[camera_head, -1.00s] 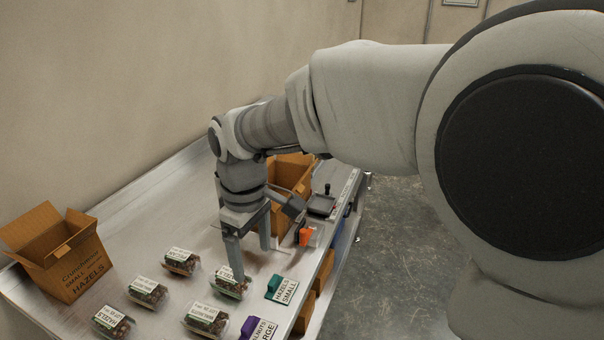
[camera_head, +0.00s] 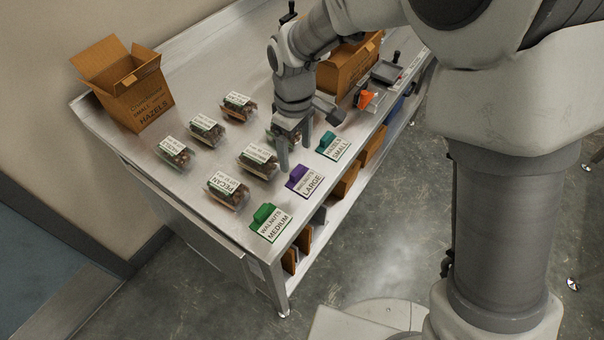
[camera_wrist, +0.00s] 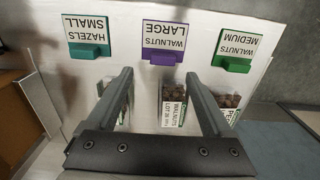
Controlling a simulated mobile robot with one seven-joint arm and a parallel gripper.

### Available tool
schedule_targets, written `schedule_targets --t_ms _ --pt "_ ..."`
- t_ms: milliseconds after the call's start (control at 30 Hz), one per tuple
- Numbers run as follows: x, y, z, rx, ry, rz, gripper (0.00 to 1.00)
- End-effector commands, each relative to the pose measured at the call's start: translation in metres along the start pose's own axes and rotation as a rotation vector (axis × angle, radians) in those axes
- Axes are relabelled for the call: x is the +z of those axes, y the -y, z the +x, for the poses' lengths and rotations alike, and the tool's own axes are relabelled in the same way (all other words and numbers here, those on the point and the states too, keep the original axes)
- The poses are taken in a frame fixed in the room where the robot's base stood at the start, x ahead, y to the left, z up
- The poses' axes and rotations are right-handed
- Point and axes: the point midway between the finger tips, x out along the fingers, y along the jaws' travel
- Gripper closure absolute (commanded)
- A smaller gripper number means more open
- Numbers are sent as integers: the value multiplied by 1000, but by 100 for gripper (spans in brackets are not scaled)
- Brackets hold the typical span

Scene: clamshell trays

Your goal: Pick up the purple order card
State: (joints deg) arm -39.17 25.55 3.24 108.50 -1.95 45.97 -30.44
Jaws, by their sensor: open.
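The purple order card (camera_head: 305,181) reads "WALNUTS LARGE" and lies near the table's front edge, between a teal card and a green card. In the wrist view the purple card (camera_wrist: 163,45) is at the top centre, beyond the fingertips. My gripper (camera_head: 294,155) is open and empty, pointing down above the table, a little behind and left of the purple card. In the wrist view my gripper (camera_wrist: 158,85) has its two fingers spread, with a clamshell tray showing between them. The fingers do not touch the card.
The teal card (camera_head: 334,146) reads "HAZELS SMALL"; the green card (camera_head: 269,222) reads "WALNUTS MEDIUM". Several clamshell trays, such as the pecan one (camera_head: 228,190), stand left of the cards. Cardboard boxes stand at the far left (camera_head: 140,100) and behind my gripper (camera_head: 350,65). An orange item (camera_head: 366,99) is near the front edge.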

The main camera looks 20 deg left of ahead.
Motion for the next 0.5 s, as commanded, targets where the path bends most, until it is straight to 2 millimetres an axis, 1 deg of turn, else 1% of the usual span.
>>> schedule_targets --t_ms 67,233,300,400,500 --pt "2 1 7 -1 3 0 15" --pt "8 5 33 -3 4 -1 15" --pt "7 5 42 -2 3 0 15" --pt "7 4 50 -1 1 1 15" --pt "7 4 52 0 0 1 15"
